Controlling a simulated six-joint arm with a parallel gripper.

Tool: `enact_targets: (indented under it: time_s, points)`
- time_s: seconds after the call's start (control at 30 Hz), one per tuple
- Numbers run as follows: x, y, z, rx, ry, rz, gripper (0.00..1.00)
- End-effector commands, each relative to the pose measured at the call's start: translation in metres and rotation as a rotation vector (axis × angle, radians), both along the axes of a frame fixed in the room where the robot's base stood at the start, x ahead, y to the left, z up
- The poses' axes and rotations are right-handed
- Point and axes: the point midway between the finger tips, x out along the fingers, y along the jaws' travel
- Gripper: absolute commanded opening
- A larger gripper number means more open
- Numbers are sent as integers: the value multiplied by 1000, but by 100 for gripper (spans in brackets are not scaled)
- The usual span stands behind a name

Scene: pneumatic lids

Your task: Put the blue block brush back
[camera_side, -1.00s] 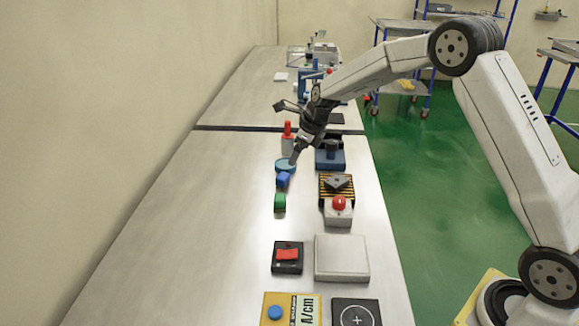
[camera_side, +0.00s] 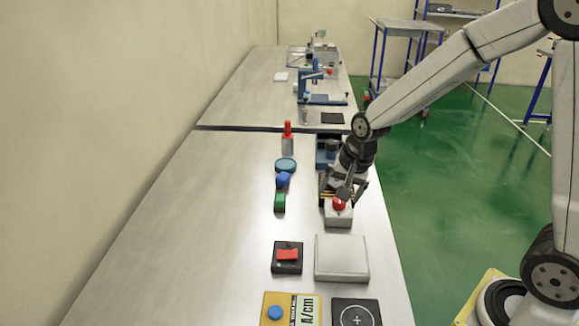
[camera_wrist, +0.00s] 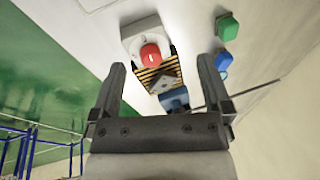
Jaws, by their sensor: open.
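The blue block (camera_side: 283,180), which I take for the block brush, rests on the table between a round teal disc and a green block. I cannot make out bristles on it. It also shows in the wrist view (camera_wrist: 223,64), to the right of my right finger's tip. My gripper (camera_side: 342,195) is open, with nothing visible between its fingers. It is over the striped fixture and red button, to the right of the blue block in the side view. In the wrist view my gripper (camera_wrist: 162,63) has its fingers spread on either side of the red button's line of sight.
A green block (camera_side: 280,203), the teal disc (camera_side: 286,164) and a red-topped bottle (camera_side: 288,140) line up with the blue block. The red button (camera_side: 339,204), a black box with a red switch (camera_side: 288,255) and a grey plate (camera_side: 341,255) stand nearer. The table's left side is clear.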

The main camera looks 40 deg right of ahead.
Motion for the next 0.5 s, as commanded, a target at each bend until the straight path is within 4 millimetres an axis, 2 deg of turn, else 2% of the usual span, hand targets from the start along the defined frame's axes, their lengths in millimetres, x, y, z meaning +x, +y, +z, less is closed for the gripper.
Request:
enact_targets:
  time_s: [0.03, 0.3, 0.5]
  points:
    - [-12, 2, 0, -26, 0, 83, 99]
    - [-72, 9, -8, -167, 7, 558, 99]
    - [-103, 12, -13, -235, 11, 805, 99]
